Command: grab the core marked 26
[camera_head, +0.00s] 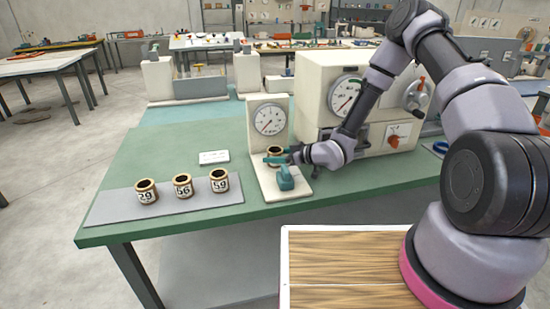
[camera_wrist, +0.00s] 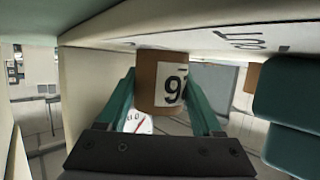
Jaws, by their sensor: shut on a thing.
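A brown core (camera_head: 275,151) stands at the gauge stand (camera_head: 272,185), between the teal fingers of my gripper (camera_head: 279,158). In the wrist view this core (camera_wrist: 148,82) sits between both fingers (camera_wrist: 163,92), which are shut on it. Its white label shows a "9"-like figure and part of another. The wrist picture looks upside down, so this may be a 6; the full number cannot be read. Other cores stand upright on the grey mat (camera_head: 110,207): one marked 29 (camera_head: 147,192), one marked 56 (camera_head: 183,186) and one marked 59 (camera_head: 220,181).
A cream machine (camera_head: 312,90) stands behind to the right. A small white plate (camera_head: 214,157) lies on the green table (camera_head: 150,150). The table's left part is clear.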

